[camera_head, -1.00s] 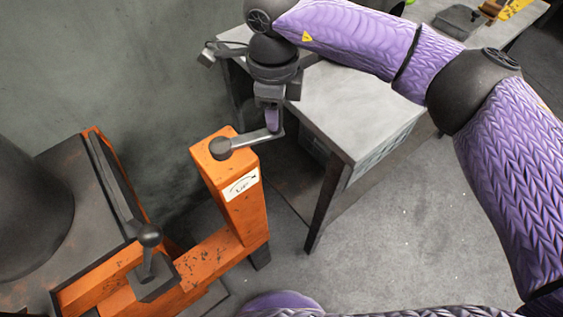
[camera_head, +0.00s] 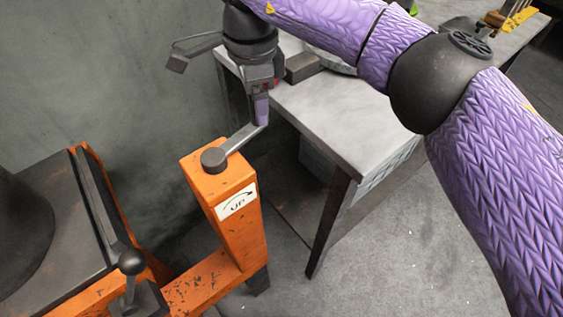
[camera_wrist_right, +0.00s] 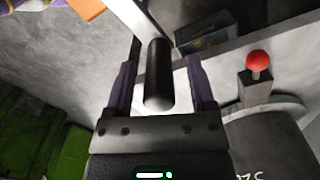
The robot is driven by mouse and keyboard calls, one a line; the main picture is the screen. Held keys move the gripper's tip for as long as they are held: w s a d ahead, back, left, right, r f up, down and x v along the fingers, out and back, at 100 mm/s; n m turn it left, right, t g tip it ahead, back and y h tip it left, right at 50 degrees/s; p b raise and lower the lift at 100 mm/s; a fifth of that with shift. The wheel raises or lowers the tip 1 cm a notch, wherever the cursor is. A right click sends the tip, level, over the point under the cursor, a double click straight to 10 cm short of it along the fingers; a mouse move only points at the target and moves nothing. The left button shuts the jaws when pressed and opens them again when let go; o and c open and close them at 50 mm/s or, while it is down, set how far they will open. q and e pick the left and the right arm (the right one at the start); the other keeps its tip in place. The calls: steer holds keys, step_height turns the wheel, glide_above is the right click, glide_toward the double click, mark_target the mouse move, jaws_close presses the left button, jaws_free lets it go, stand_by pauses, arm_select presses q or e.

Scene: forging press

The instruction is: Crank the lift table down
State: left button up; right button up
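The orange crank post (camera_head: 228,205) stands in the head view with a white label reading UP and a curved arrow. A grey crank arm (camera_head: 241,139) runs from the round hub on its top up and right to my right gripper (camera_head: 260,112). In the right wrist view the black crank handle (camera_wrist_right: 158,75) lies between the fingers of my right gripper (camera_wrist_right: 160,85). The fingers are apart, with a visible gap on each side of the handle. The orange lift table frame with its dark top (camera_head: 45,235) is at lower left. My left gripper is out of view.
A grey workbench (camera_head: 335,115) stands right behind the post, close to my right gripper. A red knob (camera_wrist_right: 258,61) shows in the right wrist view.

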step_height(320, 180, up, 7)
steer(key=p, duration=0.5)
steer(key=shift+r, duration=0.2)
steer(key=shift+r+p, duration=0.35)
steer(key=shift+p, duration=0.2)
steer(key=shift+r, duration=0.1)
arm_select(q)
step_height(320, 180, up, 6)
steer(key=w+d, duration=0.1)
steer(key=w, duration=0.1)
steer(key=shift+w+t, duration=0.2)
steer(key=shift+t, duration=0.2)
